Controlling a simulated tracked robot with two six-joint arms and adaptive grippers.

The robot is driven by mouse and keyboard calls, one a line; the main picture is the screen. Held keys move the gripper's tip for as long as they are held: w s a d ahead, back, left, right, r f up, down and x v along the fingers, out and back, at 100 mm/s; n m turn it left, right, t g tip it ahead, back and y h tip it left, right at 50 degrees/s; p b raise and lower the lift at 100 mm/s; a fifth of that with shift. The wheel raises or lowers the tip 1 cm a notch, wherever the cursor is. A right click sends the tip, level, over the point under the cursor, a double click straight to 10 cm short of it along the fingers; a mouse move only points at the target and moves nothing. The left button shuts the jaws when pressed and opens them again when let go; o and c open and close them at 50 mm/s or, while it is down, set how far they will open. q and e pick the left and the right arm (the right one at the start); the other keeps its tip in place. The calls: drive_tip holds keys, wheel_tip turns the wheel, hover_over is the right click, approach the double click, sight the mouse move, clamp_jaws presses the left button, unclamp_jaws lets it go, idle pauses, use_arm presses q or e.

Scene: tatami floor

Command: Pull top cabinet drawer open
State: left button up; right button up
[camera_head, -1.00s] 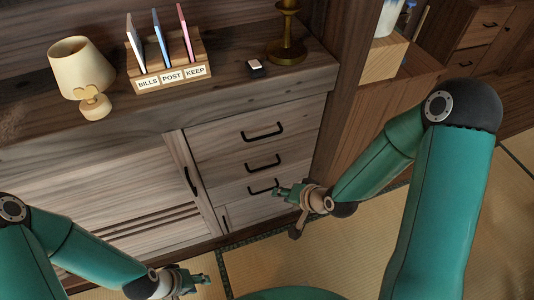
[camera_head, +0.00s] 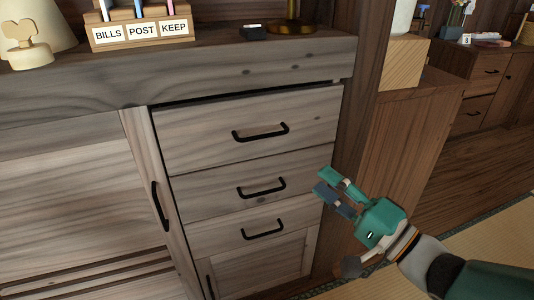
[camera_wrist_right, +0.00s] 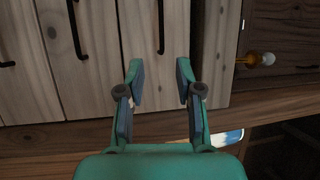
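The cabinet's top drawer (camera_head: 205,130) has a black bar handle (camera_head: 260,132) and looks shut in the head view. Below it are a middle drawer (camera_head: 210,196) and a lower drawer (camera_head: 215,240), also with black handles. My right gripper (camera_head: 338,186) is open and empty, to the right of the drawers and lower than the top handle, apart from it. In the right wrist view my right gripper (camera_wrist_right: 157,75) has its fingers spread, with drawer fronts and what looks like the top handle (camera_wrist_right: 161,25) beyond them. My left gripper is out of view.
A wooden sorter (camera_head: 140,33), a lamp (camera_head: 25,40), a small dark item (camera_head: 253,32) and a brass stand (camera_head: 292,27) are on the cabinet top. A wooden side panel (camera_head: 410,140) and a light block (camera_head: 405,65) are right of the drawers. Tatami (camera_head: 480,240) lies lower right.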

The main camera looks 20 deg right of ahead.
drive_tip(key=p, duration=1.1)
approach(265, 137)
drive_tip(key=w, duration=0.2)
drive_tip(key=x, duration=0.2)
drive_tip(key=b+x, duration=0.1)
drive_tip(key=x, duration=0.4)
drive_tip(key=shift+a, duration=0.35)
drive_tip(key=shift+w+a+r, duration=0.15)
drive_tip(key=shift+w+a, duration=0.05)
drive_tip(key=shift+w, duration=0.4)
clamp_jaws()
